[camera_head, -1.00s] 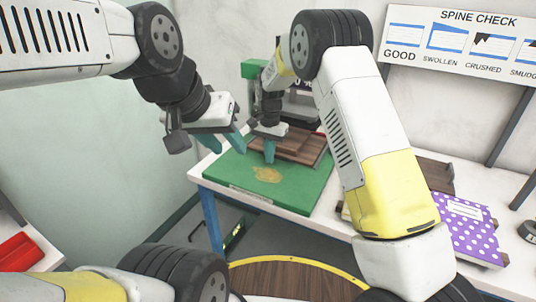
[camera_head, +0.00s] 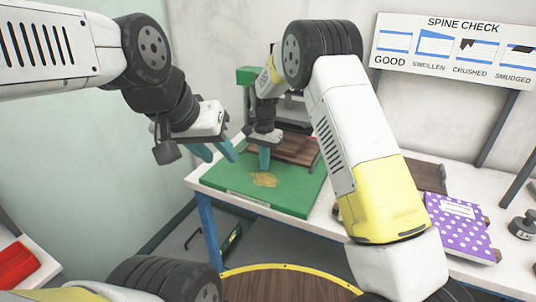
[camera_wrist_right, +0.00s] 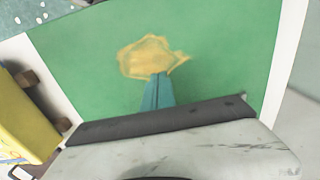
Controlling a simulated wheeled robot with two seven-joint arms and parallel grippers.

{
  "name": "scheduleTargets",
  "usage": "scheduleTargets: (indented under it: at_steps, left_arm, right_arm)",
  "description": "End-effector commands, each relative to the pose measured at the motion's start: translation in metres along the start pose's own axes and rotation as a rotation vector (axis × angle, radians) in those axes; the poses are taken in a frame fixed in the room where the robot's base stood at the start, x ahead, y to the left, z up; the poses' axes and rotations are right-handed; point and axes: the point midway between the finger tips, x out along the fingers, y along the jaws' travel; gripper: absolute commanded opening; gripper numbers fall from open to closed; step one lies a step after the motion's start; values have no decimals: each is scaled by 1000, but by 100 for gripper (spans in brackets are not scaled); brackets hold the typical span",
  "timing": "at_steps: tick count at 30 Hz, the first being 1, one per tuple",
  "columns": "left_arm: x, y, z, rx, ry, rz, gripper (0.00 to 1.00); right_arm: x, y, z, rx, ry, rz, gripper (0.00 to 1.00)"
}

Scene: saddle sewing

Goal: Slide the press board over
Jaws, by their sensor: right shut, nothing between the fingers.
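A brown wooden board (camera_head: 299,150) lies at the back of the green mat (camera_head: 290,200), by a green press frame (camera_head: 247,76). Another brown board (camera_head: 430,177) lies further right, partly behind my right arm. I cannot tell which of them is the press board. My right gripper (camera_head: 264,160) is shut and empty, pointing down over the mat, in front and left of the first board. In the right wrist view its closed teal fingers (camera_wrist_right: 158,92) are at the edge of a yellow patch (camera_wrist_right: 150,57). My left gripper (camera_head: 214,152) is open and empty, in the air left of the mat.
A purple dotted book (camera_head: 458,226) lies on the right of the white table, with a dark weight (camera_head: 523,225) beside it. A spine check sign (camera_head: 455,50) is on the wall. A red tray (camera_head: 15,262) is at the left. The front of the mat is clear.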

Motion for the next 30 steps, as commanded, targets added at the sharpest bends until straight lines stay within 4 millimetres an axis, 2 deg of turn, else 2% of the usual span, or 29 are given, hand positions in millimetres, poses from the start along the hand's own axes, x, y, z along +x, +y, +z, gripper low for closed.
scheduleTargets:
  at_steps: [8, 18, 23, 26, 29, 30]
  left_arm:
    - [0, 0, 0, 0, -1, 0, 36]
    - [0, 0, 0, 0, 0, 0, 36]
    - [0, 0, 0, 0, -1, 0, 36]
    - [0, 0, 0, 0, 0, 0, 36]
    - [0, 0, 0, 0, -1, 0, 36]
    - [0, 0, 0, 0, -1, 0, 36]
  right_arm:
    - [-28, 1, 0, 1, 1, -1, 0]
    - [-81, 0, 0, 1, 2, -3, 0]
    - [-97, 1, 0, 1, 0, -1, 0]
    - [-108, 7, 0, -1, 2, -11, 0]
    - [-130, 27, 0, -12, 11, -45, 0]
    - [-142, 39, 1, -20, 17, -63, 0]
